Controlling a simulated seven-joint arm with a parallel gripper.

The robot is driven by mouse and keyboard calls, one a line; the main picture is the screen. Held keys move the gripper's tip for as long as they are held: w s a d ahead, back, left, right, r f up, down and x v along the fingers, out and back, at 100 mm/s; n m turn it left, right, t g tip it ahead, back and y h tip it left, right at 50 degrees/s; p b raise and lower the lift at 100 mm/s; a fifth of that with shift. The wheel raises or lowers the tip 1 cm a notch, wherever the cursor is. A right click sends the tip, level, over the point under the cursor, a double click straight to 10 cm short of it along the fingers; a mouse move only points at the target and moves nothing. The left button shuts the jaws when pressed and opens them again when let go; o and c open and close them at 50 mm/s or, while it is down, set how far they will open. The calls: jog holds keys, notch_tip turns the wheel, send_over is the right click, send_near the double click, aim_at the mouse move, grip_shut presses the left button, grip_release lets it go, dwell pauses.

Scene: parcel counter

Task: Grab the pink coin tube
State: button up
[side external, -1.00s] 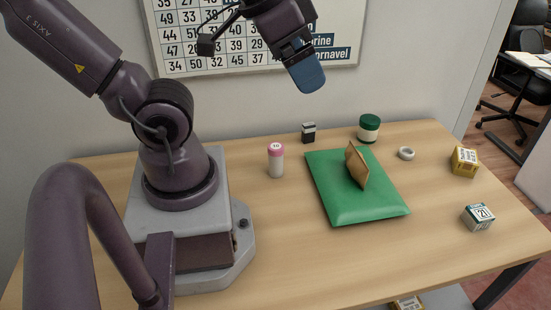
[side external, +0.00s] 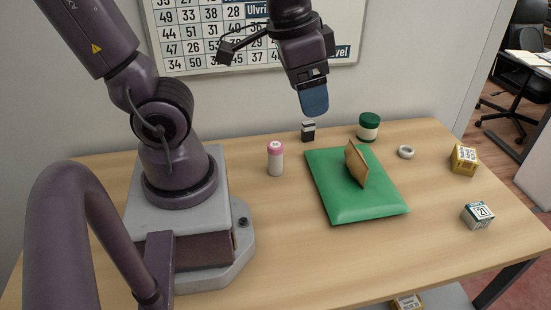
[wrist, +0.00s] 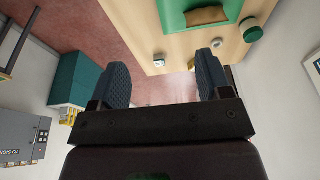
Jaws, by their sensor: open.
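The pink coin tube (side external: 275,158) stands upright on the wooden table, white below with a pink top, left of the green padded mailer. My gripper (side external: 315,108) is above the back of the table, to the right of the tube and higher than it, apart from everything. In the wrist view my gripper (wrist: 165,75) shows its two blue-grey fingers spread wide with nothing between them. The tube does not show in the wrist view.
A green mailer (side external: 338,203) bears a brown packet (side external: 356,165). A small black-and-white box (side external: 308,132), a green-lidded jar (side external: 368,127), a tape roll (side external: 405,152), a yellow box (side external: 464,160) and a teal-white box (side external: 477,215) stand around it. The table's front is clear.

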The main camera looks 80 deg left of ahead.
notch_tip(320, 180, down, 10)
jog(key=a+m+g+y, duration=0.2)
jog(key=a+g, duration=0.1)
jog(key=g, duration=0.3)
jog(key=m+g+y, duration=0.7)
jog(key=m+y, duration=0.2)
jog(key=y, duration=0.4)
send_over(281, 154)
jog(key=v, duration=0.3)
notch_tip(281, 154, down, 9)
notch_tip(281, 154, down, 6)
jog(key=shift+f, duration=0.2)
jog(key=shift+s+a+f, duration=0.15)
jog(key=shift+a+f, duration=0.05)
jog(key=shift+f, duration=0.05)
jog(key=x, duration=0.4)
jog(key=shift+s+a, duration=0.1)
jog(key=shift+a, duration=0.2)
